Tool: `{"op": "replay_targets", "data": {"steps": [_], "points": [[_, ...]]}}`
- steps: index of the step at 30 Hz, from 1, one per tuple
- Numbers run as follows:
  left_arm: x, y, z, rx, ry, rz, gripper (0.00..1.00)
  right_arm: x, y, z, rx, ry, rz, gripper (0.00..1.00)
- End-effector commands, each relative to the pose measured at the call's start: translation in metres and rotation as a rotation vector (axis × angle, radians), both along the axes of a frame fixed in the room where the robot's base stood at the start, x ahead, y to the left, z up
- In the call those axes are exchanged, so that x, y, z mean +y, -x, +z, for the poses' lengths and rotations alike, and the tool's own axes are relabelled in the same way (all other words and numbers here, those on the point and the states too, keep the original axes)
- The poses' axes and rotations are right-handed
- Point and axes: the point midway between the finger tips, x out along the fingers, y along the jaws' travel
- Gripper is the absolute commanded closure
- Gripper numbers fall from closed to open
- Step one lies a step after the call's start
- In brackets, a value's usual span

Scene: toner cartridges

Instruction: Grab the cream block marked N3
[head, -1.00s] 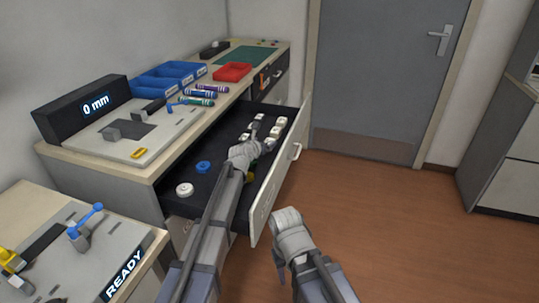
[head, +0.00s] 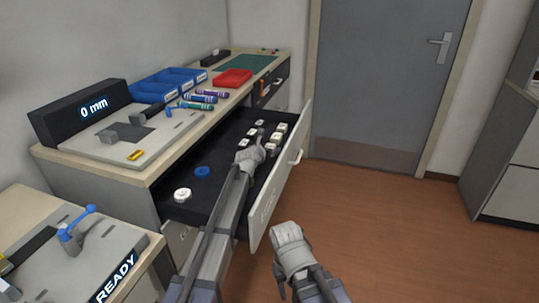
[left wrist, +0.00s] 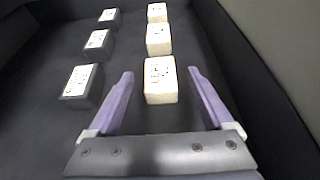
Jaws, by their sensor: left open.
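The drawer holds two short rows of small marked blocks. In the left wrist view the right row is cream: a near block (left wrist: 160,80), a middle block (left wrist: 159,39) and a far block (left wrist: 157,12). The left row is whiter and greyer, with its near block (left wrist: 82,84) level with the near cream one. The markings are too blurred to read, so I cannot tell which is N3. My left gripper (left wrist: 161,73) is open, its purple fingertips either side of the near cream block. It shows over the drawer in the head view (head: 256,150). My right gripper (head: 290,246) hangs outside the drawer; its fingers are unclear.
The open dark drawer (head: 222,181) also holds a blue ring (head: 203,172) and a white round piece (head: 183,195). Its front panel (head: 268,205) stands between my arms. The counter above carries blue bins (head: 165,83), a red tray (head: 233,77) and a grey fixture plate (head: 105,141).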

Motion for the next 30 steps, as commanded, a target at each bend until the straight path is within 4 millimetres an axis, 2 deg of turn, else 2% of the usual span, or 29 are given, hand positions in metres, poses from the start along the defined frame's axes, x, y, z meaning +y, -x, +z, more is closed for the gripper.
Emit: {"op": "replay_targets", "data": {"steps": [1,3,11,30], "points": [[-0.0033,-0.0111,-0.0061,0.000,-0.001,0.000,0.15,0.0000,0.0000,-0.0061,0.000,0.000,0.000,0.50],[-0.0053,-0.0173,-0.0081,0.000,-0.001,0.000,0.15,0.0000,0.0000,-0.0082,0.000,0.000,0.000,0.50],[-0.0059,-0.0175,-0.0070,0.000,0.000,0.000,0.16,0.0000,0.0000,-0.0070,0.000,0.000,0.000,0.50],[-0.0060,-0.0174,-0.0071,0.000,0.000,0.000,0.88,0.0000,0.0000,-0.0071,0.000,0.000,0.000,0.50]]}}
